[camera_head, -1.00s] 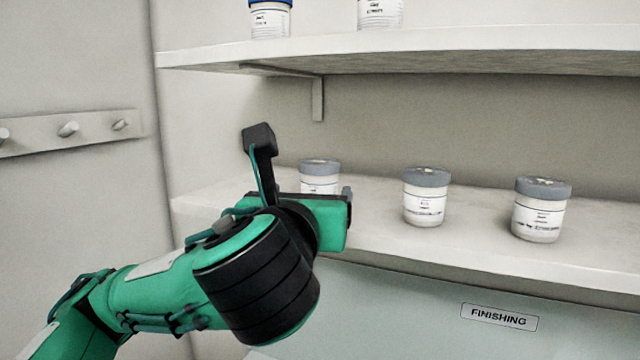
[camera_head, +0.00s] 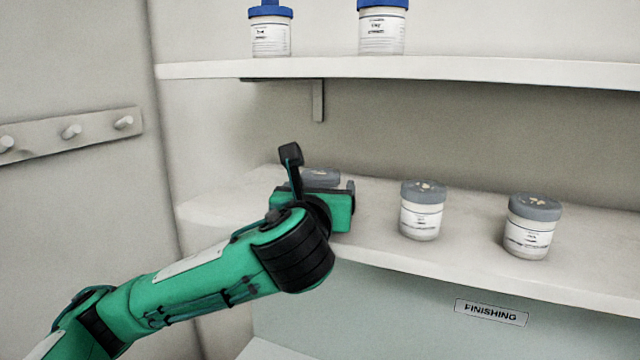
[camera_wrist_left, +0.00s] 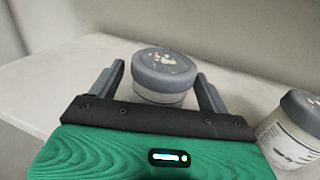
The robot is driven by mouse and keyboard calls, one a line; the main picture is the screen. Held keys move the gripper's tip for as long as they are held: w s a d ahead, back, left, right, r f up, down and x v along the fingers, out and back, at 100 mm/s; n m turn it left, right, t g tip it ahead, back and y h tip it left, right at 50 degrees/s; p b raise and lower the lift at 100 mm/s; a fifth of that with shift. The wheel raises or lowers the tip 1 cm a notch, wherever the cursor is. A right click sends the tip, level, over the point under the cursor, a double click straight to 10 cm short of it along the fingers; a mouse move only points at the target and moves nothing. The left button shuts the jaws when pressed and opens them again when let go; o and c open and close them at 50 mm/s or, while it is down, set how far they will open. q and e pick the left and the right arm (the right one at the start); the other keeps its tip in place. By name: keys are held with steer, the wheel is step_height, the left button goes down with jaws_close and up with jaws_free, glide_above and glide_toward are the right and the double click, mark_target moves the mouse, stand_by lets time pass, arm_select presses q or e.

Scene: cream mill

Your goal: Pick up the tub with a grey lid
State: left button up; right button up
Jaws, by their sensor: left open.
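Three white tubs with grey lids stand upright on the lower shelf (camera_head: 470,268). The left tub (camera_head: 322,176) is mostly hidden behind my left gripper (camera_head: 322,188) in the head view. In the left wrist view this tub (camera_wrist_left: 163,68) sits between the two spread fingers of the left gripper (camera_wrist_left: 161,80), with its lower part hidden by the gripper body. Contact with the fingers cannot be told. The middle tub (camera_head: 421,218) and the right tub (camera_head: 531,232) stand clear of the gripper. Another grey-lidded tub (camera_wrist_left: 296,130) shows at the right of the wrist view. My right gripper is not seen.
An upper shelf (camera_head: 450,72) runs above, holding two blue-lidded tubs (camera_head: 270,36) (camera_head: 382,30), with a bracket (camera_head: 318,100) beneath it. A peg rail (camera_head: 70,135) is on the left wall. A FINISHING label (camera_head: 491,312) is below the lower shelf.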

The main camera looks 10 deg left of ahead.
mark_target(321, 173)
arm_select(q)
steer(key=c, duration=1.3)
steer(key=shift+r, duration=0.1)
steer(key=shift+r+b, duration=0.5)
steer(key=shift+r, duration=0.05)
step_height(321, 173, up, 7)
steer(key=b, duration=0.3)
steer(key=shift+d+r, duration=0.1)
steer(key=shift+r, duration=0.75)
